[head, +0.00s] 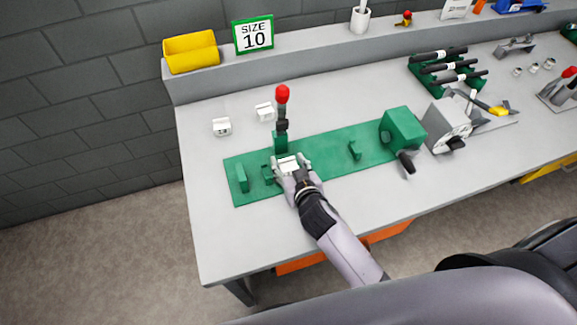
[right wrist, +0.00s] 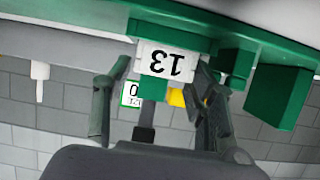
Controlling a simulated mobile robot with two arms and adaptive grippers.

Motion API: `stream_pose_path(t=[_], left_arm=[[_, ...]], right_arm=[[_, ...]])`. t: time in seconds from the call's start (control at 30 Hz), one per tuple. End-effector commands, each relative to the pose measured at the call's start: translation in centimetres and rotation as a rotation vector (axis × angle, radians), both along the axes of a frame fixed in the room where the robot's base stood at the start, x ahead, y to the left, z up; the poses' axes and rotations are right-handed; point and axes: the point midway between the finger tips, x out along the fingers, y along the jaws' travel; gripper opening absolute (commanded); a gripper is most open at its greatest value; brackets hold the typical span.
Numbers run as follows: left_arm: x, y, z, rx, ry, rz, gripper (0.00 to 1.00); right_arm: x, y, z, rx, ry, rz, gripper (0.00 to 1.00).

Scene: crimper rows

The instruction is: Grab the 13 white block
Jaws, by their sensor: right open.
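The white block marked 13 (right wrist: 165,62) shows upside down in the right wrist view, against green fixture parts. In the head view a white block (head: 288,166) sits at the green board (head: 330,158), below the red-knobbed lever (head: 282,108). My right gripper (head: 291,163) is open around that block, with a finger to each side. In the right wrist view its fingers (right wrist: 155,85) stand apart, the right one close to the block, with a wider space on the left. My left gripper is out of view.
Two loose white blocks (head: 222,127) and (head: 265,111) lie behind the board. A green box-shaped part (head: 402,128) with a black handle stands at its right end. A yellow bin (head: 190,52) and a SIZE 10 sign (head: 253,35) stand on the back ledge.

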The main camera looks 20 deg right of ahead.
Motion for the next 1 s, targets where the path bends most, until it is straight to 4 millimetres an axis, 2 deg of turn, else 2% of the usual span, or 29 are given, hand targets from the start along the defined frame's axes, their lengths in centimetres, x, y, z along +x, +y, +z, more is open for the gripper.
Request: stream_pose_path(t=[0.07, 0.67, 1.0], left_arm=[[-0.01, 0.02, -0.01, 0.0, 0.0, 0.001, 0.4], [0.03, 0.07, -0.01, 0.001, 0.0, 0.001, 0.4], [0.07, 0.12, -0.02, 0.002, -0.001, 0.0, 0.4]], right_arm=[[-0.02, 0.01, 0.0, 0.0, 0.0, 0.0, 0.52], [-0.06, 0.0, 0.01, 0.0, 0.0, 0.0, 0.12], [-0.02, -0.01, 0.39, 0.0, -0.003, 0.0, 0.12]])
